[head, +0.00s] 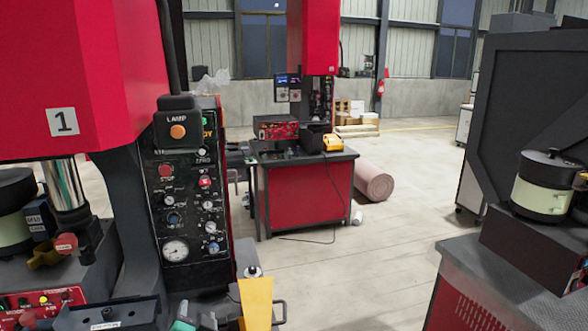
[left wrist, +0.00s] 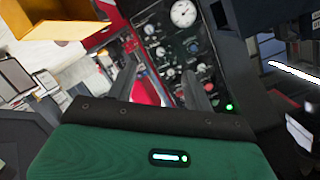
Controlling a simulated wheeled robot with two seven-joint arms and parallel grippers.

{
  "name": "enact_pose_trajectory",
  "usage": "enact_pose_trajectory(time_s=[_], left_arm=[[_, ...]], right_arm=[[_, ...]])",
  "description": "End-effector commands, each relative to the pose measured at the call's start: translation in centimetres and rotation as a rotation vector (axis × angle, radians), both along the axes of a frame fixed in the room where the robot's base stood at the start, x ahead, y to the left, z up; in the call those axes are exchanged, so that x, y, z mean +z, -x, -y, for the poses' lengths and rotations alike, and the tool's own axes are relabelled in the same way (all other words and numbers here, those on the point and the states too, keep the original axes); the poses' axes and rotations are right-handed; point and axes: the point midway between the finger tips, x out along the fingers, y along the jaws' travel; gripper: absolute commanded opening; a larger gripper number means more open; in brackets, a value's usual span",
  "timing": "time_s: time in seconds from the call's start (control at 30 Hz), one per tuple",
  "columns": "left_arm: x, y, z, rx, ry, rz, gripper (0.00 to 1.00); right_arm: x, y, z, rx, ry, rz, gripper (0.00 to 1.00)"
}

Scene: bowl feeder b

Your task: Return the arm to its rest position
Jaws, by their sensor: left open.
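My left gripper (left wrist: 160,68) shows in the left wrist view with its two dark fingers apart and nothing between them. Its green body fills the bottom of that view. In the head view only a small teal part, which looks like my left gripper (head: 184,325), shows at the bottom edge, in front of the machine's base. The control panel (head: 187,190) with its gauge and knobs stands just beyond it. The panel also shows behind the fingers in the left wrist view (left wrist: 172,50). My right gripper is in neither view.
The red machine (head: 75,60) marked 1 stands close on the left. A yellow part (head: 256,300) stands at the bottom centre, right of the teal part. A grey cabinet (head: 500,280) with a bowl feeder (head: 543,185) stands at the right. Open floor lies between them.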

Motion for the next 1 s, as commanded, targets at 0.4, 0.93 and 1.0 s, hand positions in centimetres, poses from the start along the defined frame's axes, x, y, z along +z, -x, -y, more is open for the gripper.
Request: enact_pose_trajectory(time_s=[0.4, 0.93, 1.0], left_arm=[[-13.5, 15.1, -2.4, 0.046, 0.318, -0.482, 0.52], [-18.4, 32.1, -1.9, 0.080, 0.541, -0.956, 0.52], [-20.0, 31.5, -1.8, 0.083, 0.543, -0.962, 0.52]], right_arm=[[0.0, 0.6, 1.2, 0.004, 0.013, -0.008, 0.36], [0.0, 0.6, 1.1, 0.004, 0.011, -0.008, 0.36], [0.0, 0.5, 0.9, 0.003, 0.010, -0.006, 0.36]])
